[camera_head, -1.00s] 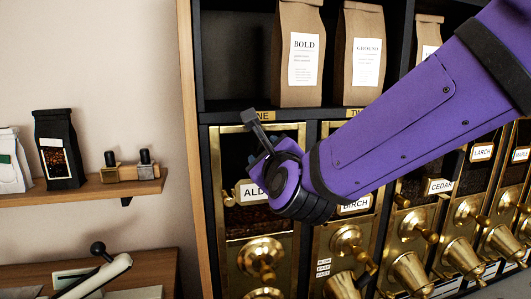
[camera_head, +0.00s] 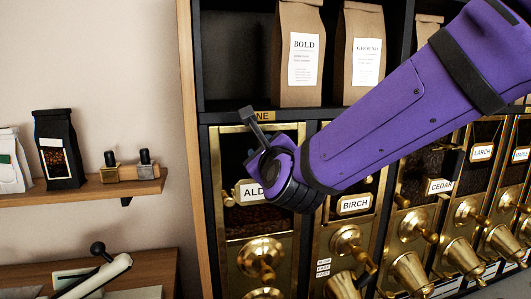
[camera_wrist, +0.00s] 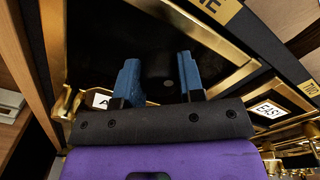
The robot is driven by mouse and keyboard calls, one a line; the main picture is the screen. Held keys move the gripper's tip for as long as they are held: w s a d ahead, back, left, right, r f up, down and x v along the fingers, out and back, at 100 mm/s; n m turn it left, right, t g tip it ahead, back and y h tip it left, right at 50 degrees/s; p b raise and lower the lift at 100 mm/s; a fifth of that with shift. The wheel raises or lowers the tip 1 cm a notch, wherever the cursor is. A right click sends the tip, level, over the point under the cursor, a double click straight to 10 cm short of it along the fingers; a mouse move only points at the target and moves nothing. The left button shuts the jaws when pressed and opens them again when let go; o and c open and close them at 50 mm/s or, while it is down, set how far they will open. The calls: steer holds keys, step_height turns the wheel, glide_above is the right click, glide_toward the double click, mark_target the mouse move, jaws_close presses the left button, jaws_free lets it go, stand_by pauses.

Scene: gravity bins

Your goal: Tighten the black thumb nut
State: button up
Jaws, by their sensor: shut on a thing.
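The black thumb nut (camera_wrist: 160,68) shows in the wrist view as a dark round knob against the dark front of a brass-framed bin. The nut is hidden there behind my wrist. How tight the nut is cannot be told.
More brass-fronted bins, labelled BIRCH (camera_head: 354,204) and CEDAR (camera_head: 439,186) among others, run to the right with brass knobs and spouts below. Paper coffee bags (camera_head: 302,55) stand on the shelf above. A wooden wall shelf (camera_head: 80,192) is at left.

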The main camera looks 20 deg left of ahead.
steer(key=m, duration=0.6)
steer(key=shift+m, duration=1)
steer(key=m, duration=0.4)
steer(key=shift+w+m, duration=0.1)
steer(key=shift+m, duration=0.3)
steer(key=shift+f+m, duration=0.1)
steer(key=shift+m, duration=0.3)
steer(key=o, duration=0.9)
steer(key=shift+a, duration=0.15)
steer(key=n, duration=0.6)
